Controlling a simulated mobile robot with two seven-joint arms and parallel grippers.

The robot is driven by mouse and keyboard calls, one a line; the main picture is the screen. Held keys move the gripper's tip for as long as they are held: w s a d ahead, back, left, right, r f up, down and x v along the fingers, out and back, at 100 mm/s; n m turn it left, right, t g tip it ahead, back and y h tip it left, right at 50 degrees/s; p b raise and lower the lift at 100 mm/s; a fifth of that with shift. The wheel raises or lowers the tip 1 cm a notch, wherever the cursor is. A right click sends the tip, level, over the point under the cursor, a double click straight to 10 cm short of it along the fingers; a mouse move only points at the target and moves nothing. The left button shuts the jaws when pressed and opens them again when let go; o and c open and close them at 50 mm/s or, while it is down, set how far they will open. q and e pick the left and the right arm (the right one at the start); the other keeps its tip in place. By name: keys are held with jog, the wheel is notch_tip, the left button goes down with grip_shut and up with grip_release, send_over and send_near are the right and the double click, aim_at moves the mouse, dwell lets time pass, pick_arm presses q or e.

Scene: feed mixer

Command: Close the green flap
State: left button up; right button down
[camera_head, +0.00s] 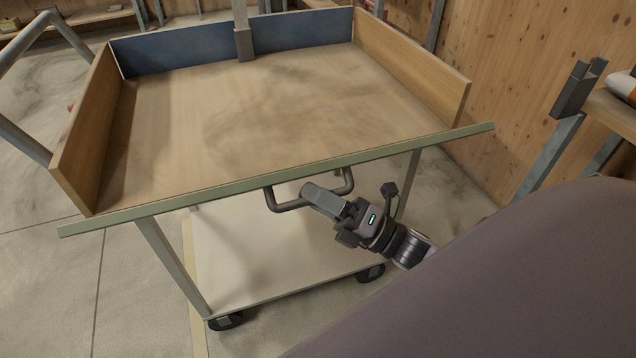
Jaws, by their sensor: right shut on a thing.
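The green flap (290,176) shows as a long, narrow pale-green strip across the front of the wooden tray (200,115). I see it almost edge-on, so its face and exact angle are hidden. A dark bar handle (347,184) hangs just below the strip. My right gripper (316,197) reaches in from the lower right and is shut on the handle, near its middle. Its fingers cover part of the bar. My left gripper is not in view.
The tray has wooden side walls (85,140) and a blue back wall (190,46). Its floor is empty. A lower shelf (270,260) and black casters (226,321) are underneath. A metal stand (545,150) is at right. Open concrete floor lies at left.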

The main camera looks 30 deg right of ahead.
aim_at(312, 167)
jog(key=r+m+h+p, duration=0.1)
jog(key=p, duration=0.2)
jog(key=w+r+m+g+h+p, duration=0.1)
jog(key=r+p, duration=0.1)
jog(key=p, duration=0.1)
jog(key=w+r+m+g+h+p, duration=0.1)
jog(key=r+m+p, duration=0.1)
jog(key=p, duration=0.2)
jog(key=shift+w+d, duration=0.2)
jog(key=shift+d, duration=0.1)
jog(key=shift+w+r+m+p, duration=0.1)
jog(key=shift+w+m+p, duration=0.15)
jog(key=shift+m+p, duration=0.15)
jog(key=shift+w+d+r+h+p, duration=0.15)
jog(key=shift+w+h+p, duration=0.1)
jog(key=shift+h+p, duration=0.15)
jog(key=shift+w+d+r+g+p, duration=0.15)
jog(key=shift+w+p, duration=0.1)
jog(key=shift+w, duration=0.15)
jog(key=shift+w+a+r+g+p, duration=0.1)
jog(key=shift+w+g+p, duration=0.1)
jog(key=shift+w, duration=0.15)
jog(key=shift+d, duration=0.1)
jog(key=shift+w+d+r, duration=0.1)
jog(key=shift+w+r, duration=0.1)
jog(key=shift+w, duration=0.05)
jog(key=c, duration=1.1)
grip_release()
jog(key=shift+f, duration=0.1)
